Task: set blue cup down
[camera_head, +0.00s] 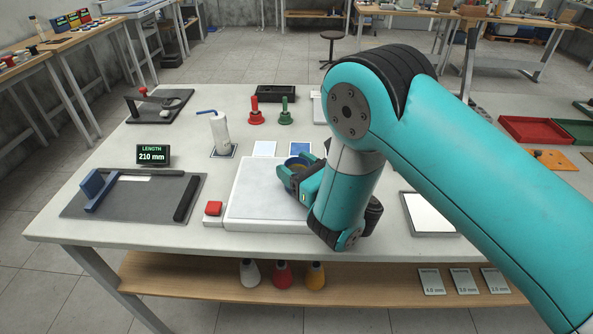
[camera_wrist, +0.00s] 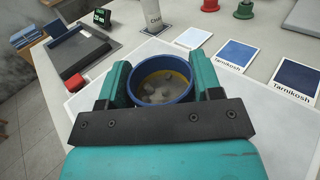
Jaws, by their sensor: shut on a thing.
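The blue cup (camera_wrist: 163,95) is between the fingers of my gripper (camera_wrist: 161,78) in the wrist view. Its rim is blue, its inside yellowish, with grey lumps at the bottom. In the head view the cup (camera_head: 297,161) shows just behind my gripper (camera_head: 298,178), which is shut on it. The cup looks upright. It is over the back right part of a white square plate (camera_head: 257,197); I cannot tell whether its base touches. My forearm hides the plate's right side.
Behind are a pale card (camera_head: 264,148), a blue card (camera_head: 300,147) and a dark blue card (camera_wrist: 296,75). A white bottle (camera_head: 220,133), red (camera_head: 255,112) and green (camera_head: 286,112) handled tools stand farther back. A red button (camera_head: 213,208) is left of the plate.

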